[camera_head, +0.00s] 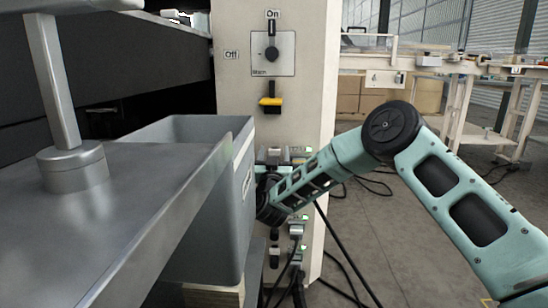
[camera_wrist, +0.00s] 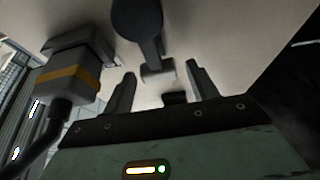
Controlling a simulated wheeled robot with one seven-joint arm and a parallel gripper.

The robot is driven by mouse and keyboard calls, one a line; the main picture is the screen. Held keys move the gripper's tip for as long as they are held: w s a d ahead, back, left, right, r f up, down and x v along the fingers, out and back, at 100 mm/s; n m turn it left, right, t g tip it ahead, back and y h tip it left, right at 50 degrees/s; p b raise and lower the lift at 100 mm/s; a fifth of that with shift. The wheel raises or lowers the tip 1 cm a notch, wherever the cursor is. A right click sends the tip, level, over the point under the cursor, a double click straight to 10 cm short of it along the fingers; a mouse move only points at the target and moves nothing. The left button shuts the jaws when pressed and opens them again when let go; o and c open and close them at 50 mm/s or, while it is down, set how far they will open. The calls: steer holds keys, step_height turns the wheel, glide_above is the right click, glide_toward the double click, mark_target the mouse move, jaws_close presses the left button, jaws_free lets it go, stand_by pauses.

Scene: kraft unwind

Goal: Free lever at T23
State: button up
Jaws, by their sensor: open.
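In the wrist view my gripper (camera_wrist: 160,70) is open, with its two dark fingers apart. No T23 label is readable. In the head view my gripper is hidden behind the grey bin, at the cabinet's lower sockets (camera_head: 297,229).
The grey bin (camera_head: 205,240) and a metal table (camera_head: 120,215) stand close at left. The pale cabinet (camera_head: 310,80) carries a rotary switch (camera_head: 271,53) and a yellow-black handle (camera_head: 270,101). Black cables (camera_head: 345,250) hang to the floor. Open floor and workbenches lie at right.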

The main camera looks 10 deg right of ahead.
jaws_close()
steer(key=shift+a, duration=0.1)
steer(key=n, duration=0.1)
steer(key=a+n+y+p, duration=0.1)
steer(key=n+y+p, duration=0.1)
steer(key=shift+w+a+r+n, duration=0.15)
steer(key=shift+w+n, duration=0.1)
steer(key=shift+n, duration=0.05)
steer(key=w+a+f+n+g+y+p, duration=0.1)
steer(key=a+f+n+y+p, duration=0.3)
steer(key=n, duration=1.1)
steer(key=shift+w+a+f+g+y+p, duration=0.25)
steer(key=shift+f+g+y+p, duration=0.2)
steer(key=shift+y+p, duration=0.7)
